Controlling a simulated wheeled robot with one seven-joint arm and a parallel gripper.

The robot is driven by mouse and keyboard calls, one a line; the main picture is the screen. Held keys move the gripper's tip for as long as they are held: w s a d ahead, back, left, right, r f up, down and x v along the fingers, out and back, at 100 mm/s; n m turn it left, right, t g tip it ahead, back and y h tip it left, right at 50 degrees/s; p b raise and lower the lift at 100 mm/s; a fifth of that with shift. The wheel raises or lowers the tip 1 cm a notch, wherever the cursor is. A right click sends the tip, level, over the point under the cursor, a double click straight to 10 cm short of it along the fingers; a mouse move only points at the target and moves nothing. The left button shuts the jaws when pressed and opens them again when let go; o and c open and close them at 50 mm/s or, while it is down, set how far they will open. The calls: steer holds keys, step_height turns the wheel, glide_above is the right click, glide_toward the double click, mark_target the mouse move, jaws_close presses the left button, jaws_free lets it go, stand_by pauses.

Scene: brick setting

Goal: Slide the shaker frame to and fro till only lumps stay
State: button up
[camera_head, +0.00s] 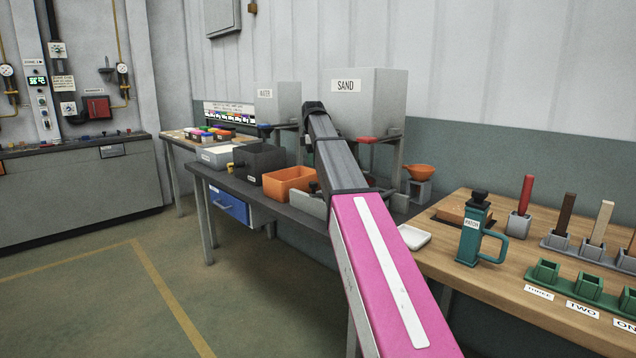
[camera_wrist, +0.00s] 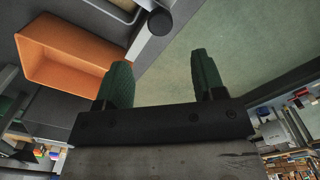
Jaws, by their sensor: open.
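In the wrist view my gripper (camera_wrist: 161,80) has its two green fingers apart with nothing between them. Ahead of the fingers is a dark round knob (camera_wrist: 160,21) beside a pale-edged frame (camera_wrist: 128,12), cut off by the picture's top edge; this looks like the shaker frame. In the head view a pale grey low piece (camera_head: 307,203), likely the same frame, shows right of the orange bin (camera_head: 290,188), partly hidden by my arm. The orange bin also shows in the wrist view (camera_wrist: 60,75).
A dark grey box (camera_head: 258,160) and a white-fronted tray (camera_head: 214,156) stand left on the dark bench. The SAND hopper (camera_head: 372,98) and a smaller grey hopper (camera_head: 278,104) stand behind. A wooden table (camera_head: 500,270) holds a teal jug (camera_head: 475,232) at right. The left floor is open.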

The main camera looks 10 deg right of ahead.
step_height(320, 180, down, 10)
steer(key=shift+r, duration=0.15)
steer(key=shift+c, duration=0.3)
jaws_close()
steer(key=w+a, duration=0.1)
steer(key=w, duration=0.1)
steer(key=w+a, duration=0.2)
steer(key=w, duration=0.1)
steer(key=shift+w+a, duration=0.3)
steer(key=shift+a, duration=0.05)
steer(key=shift+s, duration=0.1)
steer(key=shift+o, duration=0.3)
jaws_free()
steer(key=shift+r, duration=0.1)
step_height(320, 180, up, 11)
